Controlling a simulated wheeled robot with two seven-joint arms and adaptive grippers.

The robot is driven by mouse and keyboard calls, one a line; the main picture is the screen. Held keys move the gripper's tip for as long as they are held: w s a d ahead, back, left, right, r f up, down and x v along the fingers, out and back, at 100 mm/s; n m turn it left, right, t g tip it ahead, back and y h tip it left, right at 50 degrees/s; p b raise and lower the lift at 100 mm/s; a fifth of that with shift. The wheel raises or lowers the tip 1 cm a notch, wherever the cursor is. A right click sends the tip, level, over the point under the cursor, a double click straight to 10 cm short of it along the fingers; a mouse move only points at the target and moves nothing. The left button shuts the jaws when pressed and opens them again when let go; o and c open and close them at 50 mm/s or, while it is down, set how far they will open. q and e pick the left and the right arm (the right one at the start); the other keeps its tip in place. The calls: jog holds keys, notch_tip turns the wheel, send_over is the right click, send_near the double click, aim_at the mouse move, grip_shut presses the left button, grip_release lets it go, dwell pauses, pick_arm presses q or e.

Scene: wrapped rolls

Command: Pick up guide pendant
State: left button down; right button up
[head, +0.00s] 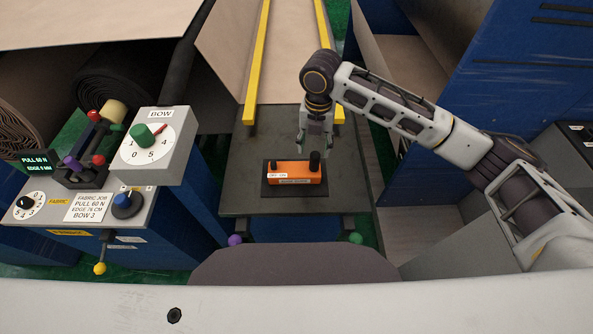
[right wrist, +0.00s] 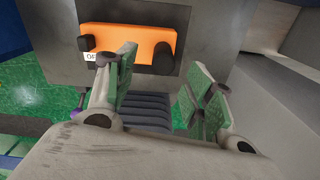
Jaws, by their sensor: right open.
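The guide pendant (head: 295,175) is an orange box with black knobs on top and a label on its front. It lies on a dark pad on the grey table (head: 240,195). My right gripper (head: 315,145) is just behind the pendant's right part in the head view, pointing down, fingers apart and empty. In the right wrist view the pendant (right wrist: 137,42) shows beyond the green-padded fingers of my right gripper (right wrist: 160,90); it is not between them. Part of its label is hidden by a finger. My left gripper is not in view.
A control console (head: 75,225) with knobs and levers stands at left, with a BOW dial box (head: 180,160) rising near the table's left edge. Yellow rails (head: 257,65) run behind the table. A blue cabinet (head: 480,100) stands at right. The tabletop around the pad is clear.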

aim_at(315, 162)
jog(key=shift+f, duration=1.65)
jog(key=shift+s+d+f+p, duration=0.15)
jog(key=shift+f+p, duration=0.15)
jog(key=shift+f, duration=0.7)
jog(key=shift+d+f+p, duration=0.1)
jog(key=shift+f+p, duration=0.2)
jog(key=shift+f, duration=1.3)
jog(key=shift+c, duration=0.3)
grip_shut()
